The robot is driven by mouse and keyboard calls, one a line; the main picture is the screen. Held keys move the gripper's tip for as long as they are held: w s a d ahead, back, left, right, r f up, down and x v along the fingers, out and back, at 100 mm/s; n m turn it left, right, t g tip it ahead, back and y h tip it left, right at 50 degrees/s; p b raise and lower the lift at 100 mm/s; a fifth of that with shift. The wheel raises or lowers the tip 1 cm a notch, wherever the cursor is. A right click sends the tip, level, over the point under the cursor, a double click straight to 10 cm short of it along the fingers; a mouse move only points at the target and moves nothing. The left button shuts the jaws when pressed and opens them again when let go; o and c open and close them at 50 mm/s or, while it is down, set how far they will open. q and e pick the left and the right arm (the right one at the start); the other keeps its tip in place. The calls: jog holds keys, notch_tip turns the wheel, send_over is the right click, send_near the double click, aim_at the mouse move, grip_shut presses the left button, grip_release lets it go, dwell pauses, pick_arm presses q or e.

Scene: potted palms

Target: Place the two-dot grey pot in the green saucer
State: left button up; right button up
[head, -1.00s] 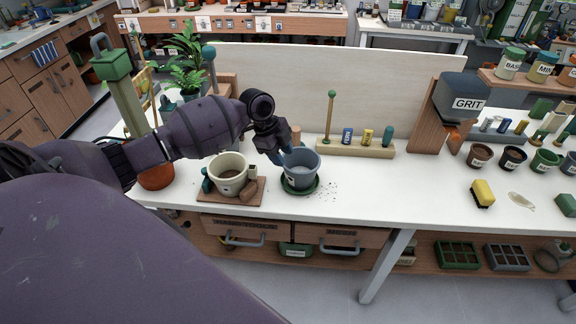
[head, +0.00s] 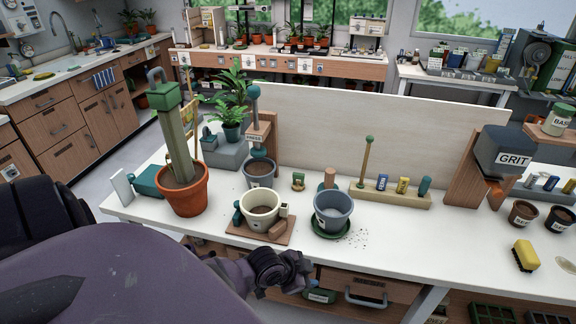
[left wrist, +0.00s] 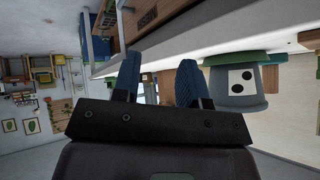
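The grey pot (head: 333,208) stands upright in the green saucer (head: 331,231) on the white bench. The left wrist view shows the scene upside down, with the pot (left wrist: 238,100) and its white two-dot label at the right and the saucer (left wrist: 236,58) against its base. My left gripper (head: 300,272) is in front of the bench edge, below and left of the pot, apart from it. In the left wrist view its two blue fingers (left wrist: 158,70) are spread with nothing between them. My right gripper is not in view.
A cream pot (head: 261,208) on a wooden board (head: 247,232) stands left of the grey pot. A terracotta pot (head: 186,195) with a tall post is farther left. A wooden rack (head: 392,197) stands behind right. Dark crumbs (head: 358,238) lie right of the saucer.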

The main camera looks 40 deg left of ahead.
pick_arm(q)
jog(key=s+d+n+t+y, duration=0.2)
jog(key=s+n, duration=0.4)
jog(key=s, duration=0.3)
jog(key=shift+s+d+r+t+y, duration=0.3)
jog(key=shift+t+y, duration=0.1)
jog(key=shift+t, duration=0.4)
